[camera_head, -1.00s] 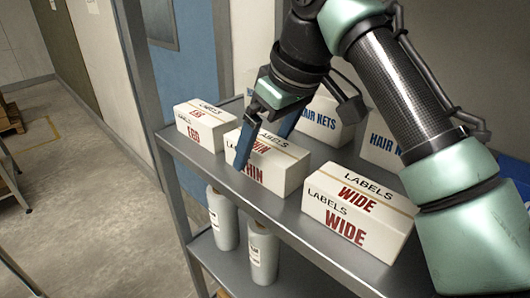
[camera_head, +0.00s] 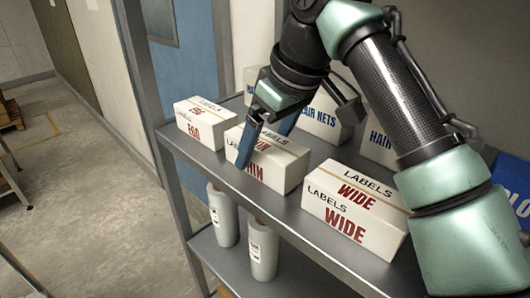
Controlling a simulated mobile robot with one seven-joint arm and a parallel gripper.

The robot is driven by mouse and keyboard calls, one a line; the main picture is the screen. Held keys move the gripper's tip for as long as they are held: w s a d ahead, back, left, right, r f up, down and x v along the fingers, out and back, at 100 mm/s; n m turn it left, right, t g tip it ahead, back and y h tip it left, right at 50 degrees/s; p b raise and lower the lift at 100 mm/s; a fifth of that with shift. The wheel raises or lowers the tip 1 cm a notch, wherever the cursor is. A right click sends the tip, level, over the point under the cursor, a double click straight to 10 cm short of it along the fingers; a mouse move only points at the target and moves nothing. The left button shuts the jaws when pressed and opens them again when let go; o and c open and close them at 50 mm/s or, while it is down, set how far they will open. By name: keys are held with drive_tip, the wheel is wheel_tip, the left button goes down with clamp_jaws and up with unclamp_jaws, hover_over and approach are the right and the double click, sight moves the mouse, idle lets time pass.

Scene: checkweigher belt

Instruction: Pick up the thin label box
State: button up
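The thin label box (camera_head: 283,168) is white with red "THIN" lettering, its first letters partly hidden by my finger. It sits on the upper metal shelf between two other label boxes. My gripper (camera_head: 258,147) points down over this box. One blue finger is in front of the box's near face and the other is behind it, so the fingers straddle it. The box rests on the shelf. I cannot tell whether the fingers press on it.
The "EGG" or "EGO" label box (camera_head: 205,124) stands to the left, and the "WIDE" label box (camera_head: 355,208) to the right. Hair nets boxes (camera_head: 322,122) stand behind. Bottles (camera_head: 262,250) stand on the lower shelf (camera_head: 222,268). The upper shelf's (camera_head: 290,222) front edge runs diagonally.

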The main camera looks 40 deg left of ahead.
clamp_jaws()
drive_tip(key=shift+r, duration=0.1)
idle(0.4)
